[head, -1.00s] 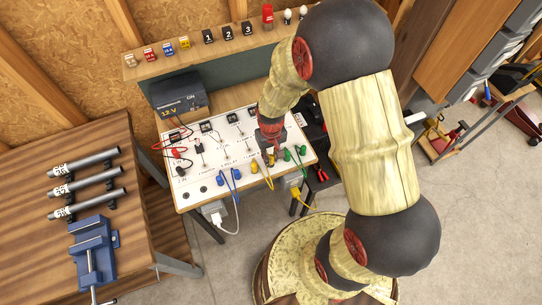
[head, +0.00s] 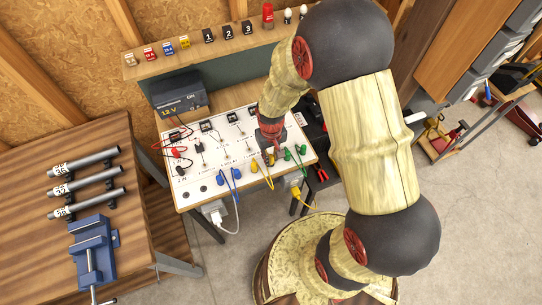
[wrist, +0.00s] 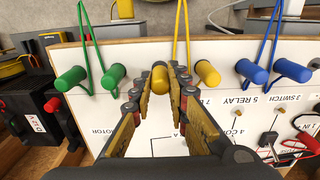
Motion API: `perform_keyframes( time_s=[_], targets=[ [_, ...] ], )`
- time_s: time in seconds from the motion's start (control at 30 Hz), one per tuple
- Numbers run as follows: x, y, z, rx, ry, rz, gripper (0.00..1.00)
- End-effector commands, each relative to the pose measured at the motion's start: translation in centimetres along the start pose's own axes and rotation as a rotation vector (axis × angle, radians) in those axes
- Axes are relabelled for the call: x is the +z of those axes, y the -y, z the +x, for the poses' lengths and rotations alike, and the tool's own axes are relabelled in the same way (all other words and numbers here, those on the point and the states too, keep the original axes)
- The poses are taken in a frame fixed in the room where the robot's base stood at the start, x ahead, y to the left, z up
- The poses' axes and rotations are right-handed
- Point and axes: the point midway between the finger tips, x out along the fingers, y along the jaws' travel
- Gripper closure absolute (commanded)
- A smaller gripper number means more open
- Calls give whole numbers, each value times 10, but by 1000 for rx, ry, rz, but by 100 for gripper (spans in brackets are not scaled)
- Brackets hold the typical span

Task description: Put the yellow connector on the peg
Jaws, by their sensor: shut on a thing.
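A yellow connector (wrist: 160,79) is between the fingers of my gripper (wrist: 160,92) in the wrist view, and the fingers are shut on it. It is at the front edge of the white panel (wrist: 232,125). A second yellow connector (wrist: 207,73) is just to its right, with a yellow cord (wrist: 187,35) looping beside them. In the head view my gripper (head: 270,152) is low over the panel's front right part, by the yellow connectors (head: 253,167). I cannot make out the peg, or whether the held connector is seated on anything.
Green connectors (wrist: 71,79) and blue connectors (wrist: 290,70) with corded loops flank the yellow pair closely. Small switches and red and black leads (head: 180,151) are farther back on the panel. A 12 V supply (head: 178,96) stands behind.

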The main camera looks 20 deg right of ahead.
Motion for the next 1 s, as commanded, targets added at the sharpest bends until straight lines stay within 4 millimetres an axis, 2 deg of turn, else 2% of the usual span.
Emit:
perform_keyframes(
  time_s=[0.93, 0.97, 1.0],
  targets=[
    [0, 0, 14, 0, 0, 0, 100],
    [0, 0, 14, 0, 0, 0, 82],
    [0, 0, 14, 0, 0, 0, 80]
  ],
)
